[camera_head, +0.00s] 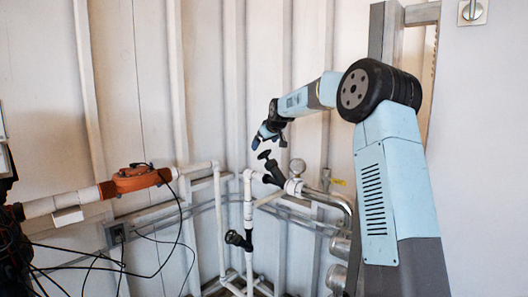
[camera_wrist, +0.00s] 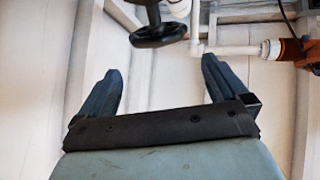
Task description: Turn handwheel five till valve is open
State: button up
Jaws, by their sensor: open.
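A black handwheel (camera_wrist: 158,36) shows at the top of the wrist view, beyond my fingertips and roughly between them. No number is readable on it. In the head view a black valve (camera_head: 271,170) with a tilted stem and small wheel sits on the white pipes, just below my gripper (camera_head: 268,142). A second black valve (camera_head: 238,240) sits lower on a vertical pipe. My gripper is open and empty, with its fingers (camera_wrist: 162,66) spread wide in the wrist view. The fingers appear apart from the wheel. I cannot tell whether the valve is open.
White pipes (camera_head: 220,225) stand before the pale panelled wall. An orange fitting (camera_head: 137,179) with dark cables is on the left; it also shows in the wrist view (camera_wrist: 292,50).

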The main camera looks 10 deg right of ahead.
jog(key=s+r, duration=0.6)
jog(key=s, duration=0.5)
jog(key=shift+w, duration=0.1)
jog(key=shift+c, duration=0.3)
